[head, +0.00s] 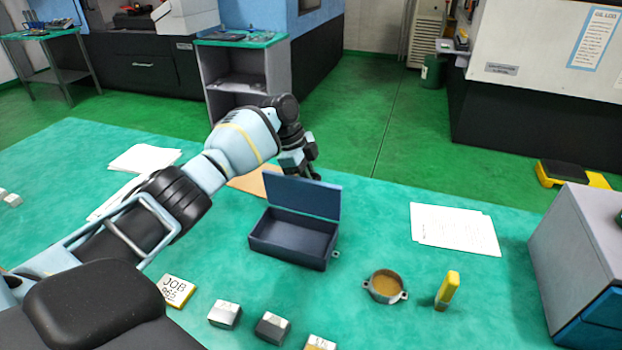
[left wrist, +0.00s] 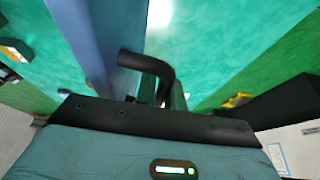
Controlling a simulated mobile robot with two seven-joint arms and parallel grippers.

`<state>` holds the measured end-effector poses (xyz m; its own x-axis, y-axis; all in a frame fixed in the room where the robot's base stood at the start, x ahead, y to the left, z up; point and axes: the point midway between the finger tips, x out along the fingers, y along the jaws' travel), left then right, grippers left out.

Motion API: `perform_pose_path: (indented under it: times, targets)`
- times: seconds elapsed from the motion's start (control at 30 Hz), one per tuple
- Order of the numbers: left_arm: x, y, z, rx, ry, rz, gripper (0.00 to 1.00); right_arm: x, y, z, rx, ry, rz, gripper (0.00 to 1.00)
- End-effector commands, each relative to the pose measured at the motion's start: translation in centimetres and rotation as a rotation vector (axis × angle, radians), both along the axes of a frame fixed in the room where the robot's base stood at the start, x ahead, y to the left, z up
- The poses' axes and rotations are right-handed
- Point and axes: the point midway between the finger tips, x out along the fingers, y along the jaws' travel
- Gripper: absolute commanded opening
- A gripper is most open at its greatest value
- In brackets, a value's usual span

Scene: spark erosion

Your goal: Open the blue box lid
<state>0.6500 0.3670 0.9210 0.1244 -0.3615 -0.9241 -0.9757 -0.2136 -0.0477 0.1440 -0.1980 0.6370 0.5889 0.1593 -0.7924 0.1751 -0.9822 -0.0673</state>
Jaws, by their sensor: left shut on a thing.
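The blue box (head: 293,237) stands on the green table in the head view. Its lid (head: 302,196) is raised, roughly upright along the back edge, and the empty-looking inside shows. My left gripper (head: 312,172) is at the lid's top edge, partly behind it, and is shut on the lid. In the left wrist view the lid (left wrist: 92,40) is a blue panel running up the picture, next to a dark curved piece (left wrist: 150,68). The exact contact is hard to see. My right gripper is in neither view.
A round container (head: 384,287) and a yellow upright block (head: 447,291) stand right of the box. Small blocks (head: 272,327) and a JOB sign (head: 176,290) lie in front. Papers (head: 454,229) lie at right, near a grey cabinet (head: 580,260).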

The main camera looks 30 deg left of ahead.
Motion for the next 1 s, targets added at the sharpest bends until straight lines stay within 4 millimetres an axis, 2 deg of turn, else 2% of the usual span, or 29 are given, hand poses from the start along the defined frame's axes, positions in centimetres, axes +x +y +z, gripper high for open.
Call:
perform_pose_path:
  times: [0.23,0.27,0.3,0.73,1.0]
  targets:
    - [-0.2,0.0,-0.4,0.003,0.008,-0.001,0.00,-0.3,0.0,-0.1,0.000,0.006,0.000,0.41]
    - [-0.2,0.0,-0.4,0.003,0.008,-0.001,0.14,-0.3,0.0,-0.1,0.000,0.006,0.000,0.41]
    - [-0.1,0.0,-0.4,0.003,0.008,-0.001,0.20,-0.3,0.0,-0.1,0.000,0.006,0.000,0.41]
    - [-0.1,0.2,0.3,0.002,0.001,0.000,0.20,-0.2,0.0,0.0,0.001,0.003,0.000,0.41]
    - [-0.6,1.7,4.0,0.002,0.000,0.000,0.20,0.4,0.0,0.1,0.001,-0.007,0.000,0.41]
